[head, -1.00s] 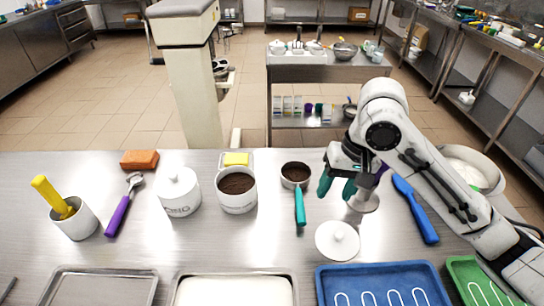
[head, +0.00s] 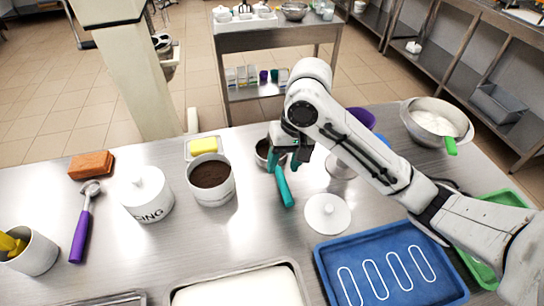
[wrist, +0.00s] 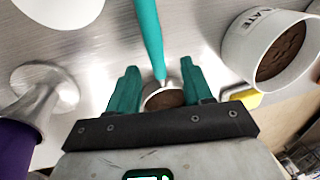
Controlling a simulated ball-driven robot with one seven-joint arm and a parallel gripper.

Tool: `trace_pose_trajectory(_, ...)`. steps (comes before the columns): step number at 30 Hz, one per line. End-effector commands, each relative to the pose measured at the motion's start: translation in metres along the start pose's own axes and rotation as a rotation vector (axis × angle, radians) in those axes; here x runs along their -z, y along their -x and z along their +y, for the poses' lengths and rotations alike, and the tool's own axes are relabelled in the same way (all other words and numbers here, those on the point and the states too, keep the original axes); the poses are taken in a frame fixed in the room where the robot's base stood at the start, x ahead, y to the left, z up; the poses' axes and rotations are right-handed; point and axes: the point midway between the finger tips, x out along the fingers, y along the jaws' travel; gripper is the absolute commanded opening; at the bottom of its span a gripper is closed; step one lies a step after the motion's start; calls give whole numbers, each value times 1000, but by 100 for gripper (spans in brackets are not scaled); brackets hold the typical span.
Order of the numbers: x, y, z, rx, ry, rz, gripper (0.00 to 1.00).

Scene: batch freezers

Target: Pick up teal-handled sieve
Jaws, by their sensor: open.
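The teal-handled sieve (head: 284,186) lies on the steel table, its handle toward the table's front and its round bowl, with dark brown powder, at the back. My gripper (head: 287,160) is above the bowl end and hides part of it in the head view. In the wrist view my gripper (wrist: 161,86) is open, with its two teal fingers to either side of the sieve's neck (wrist: 160,76). The handle (wrist: 149,35) runs away between and past the fingertips. The bowl (wrist: 164,99) is partly hidden behind the gripper's black bar. The fingers do not visibly touch the sieve.
A white lid (head: 327,214) lies close to the right. A metal-footed purple item (wrist: 45,90) stands beside the gripper. A blue tray (head: 385,275) is in front.

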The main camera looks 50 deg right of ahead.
Motion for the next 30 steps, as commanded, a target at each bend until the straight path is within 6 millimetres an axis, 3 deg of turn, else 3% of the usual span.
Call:
trace_pose_trajectory(9, 0, -39, 4, 0, -1, -2, 50)
trace_pose_trajectory(17, 0, -42, 3, 0, 0, -1, 50)
trace_pose_trajectory(30, 0, -42, 3, 0, 0, -1, 10)
